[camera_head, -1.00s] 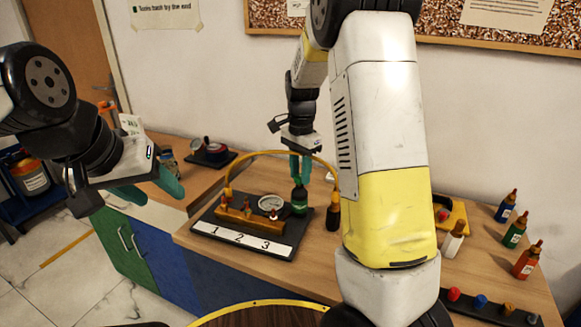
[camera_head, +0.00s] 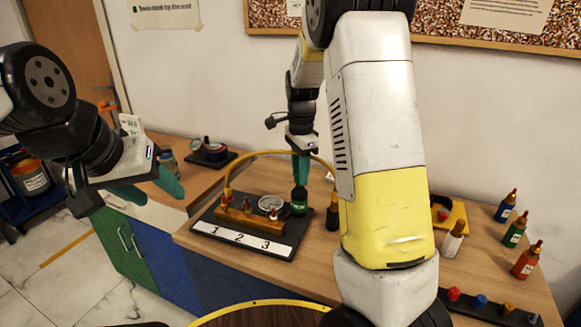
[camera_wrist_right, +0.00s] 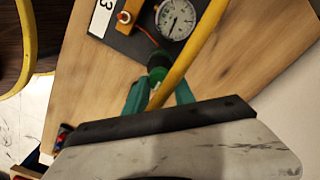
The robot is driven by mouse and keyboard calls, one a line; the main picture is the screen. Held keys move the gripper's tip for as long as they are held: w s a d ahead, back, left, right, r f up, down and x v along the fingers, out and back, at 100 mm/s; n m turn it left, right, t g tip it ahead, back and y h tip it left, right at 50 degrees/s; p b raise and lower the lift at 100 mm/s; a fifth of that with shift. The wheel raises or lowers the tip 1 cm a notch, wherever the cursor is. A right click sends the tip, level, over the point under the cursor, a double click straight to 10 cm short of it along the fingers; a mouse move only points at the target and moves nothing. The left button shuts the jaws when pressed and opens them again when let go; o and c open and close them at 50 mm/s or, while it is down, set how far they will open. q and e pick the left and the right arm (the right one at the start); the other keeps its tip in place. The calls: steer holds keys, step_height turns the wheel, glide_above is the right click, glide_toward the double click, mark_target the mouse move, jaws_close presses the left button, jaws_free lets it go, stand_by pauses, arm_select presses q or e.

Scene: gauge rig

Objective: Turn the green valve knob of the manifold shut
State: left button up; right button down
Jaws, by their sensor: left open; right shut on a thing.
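The manifold (camera_head: 250,222) stands on a dark board with a strip numbered 1, 2, 3. A round white gauge (camera_head: 270,203) is at its back right; the gauge also shows in the right wrist view (camera_wrist_right: 175,18). The green valve knob (camera_wrist_right: 157,73) is at the board's right end, atop a dark green upright body (camera_head: 299,204). My right gripper (camera_head: 300,180) points down from above, shut on the knob; its fingers hide part of it. In the right wrist view a yellow hose crosses before the fingers. My left gripper (camera_head: 155,190) is open and empty, left of the manifold.
The yellow hose (camera_head: 262,153) arches over the manifold. Several bottles (camera_head: 514,232) stand at the table's right. A second gauge unit (camera_head: 209,152) sits at the back left. My right forearm blocks the table's middle.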

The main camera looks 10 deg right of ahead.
steer(key=c, duration=1.1)
jaws_free()
steer(key=shift+o, duration=0.2)
step_height(320, 180, up, 8)
steer(key=shift+f, duration=0.1)
steer(key=shift+s+r, duration=0.25)
steer(key=shift+s, duration=0.05)
steer(key=s+r+n+t+y, duration=0.1)
steer(key=s+r+n+t, duration=0.2)
steer(key=s+n, duration=0.5)
steer(key=s+a+r+n+t+y, duration=0.1)
steer(key=s+r+n+t, duration=0.2)
steer(key=s+n, duration=0.4)
steer(key=s, duration=0.8)
steer(key=shift+s+a+n, duration=0.3)
steer(key=shift+s+n, duration=0.1)
